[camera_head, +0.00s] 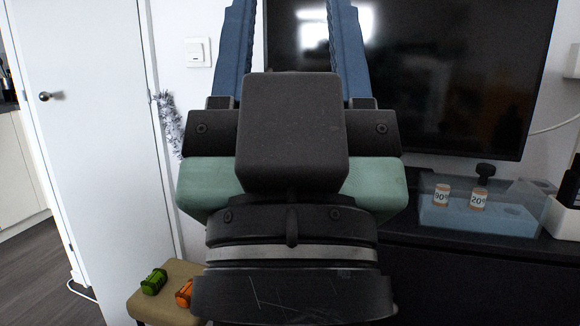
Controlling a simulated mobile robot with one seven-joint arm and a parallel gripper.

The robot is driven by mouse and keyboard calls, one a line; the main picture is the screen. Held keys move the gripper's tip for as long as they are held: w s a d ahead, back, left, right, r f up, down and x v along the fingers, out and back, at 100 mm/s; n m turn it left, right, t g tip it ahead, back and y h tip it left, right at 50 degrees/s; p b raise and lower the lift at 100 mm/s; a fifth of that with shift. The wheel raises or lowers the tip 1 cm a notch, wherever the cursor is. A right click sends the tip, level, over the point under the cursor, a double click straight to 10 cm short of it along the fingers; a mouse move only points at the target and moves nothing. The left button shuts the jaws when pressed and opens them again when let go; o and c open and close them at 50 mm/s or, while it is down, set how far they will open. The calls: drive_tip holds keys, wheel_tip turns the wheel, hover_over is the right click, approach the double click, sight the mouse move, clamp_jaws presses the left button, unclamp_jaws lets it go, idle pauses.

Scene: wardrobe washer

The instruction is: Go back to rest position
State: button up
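My gripper (293,12) fills the middle of the head view, seen from behind, with a black body and a pale green band. Its two blue fingers point up and stand well apart. Their tips run out of the top of the picture. Only the dark screen behind shows in the visible gap between them, so no held thing is seen. My wrist hides much of the middle and lower part of the view.
A black cabinet (440,262) at right bears a clear blue bin (480,217) with labelled bottles. A wall screen (450,75) is behind; a white door (95,140) is left.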

wheel_tip(320, 180, up, 37)
drive_tip(key=p, duration=3.7)
drive_tip(key=shift+s+a, duration=0.1)
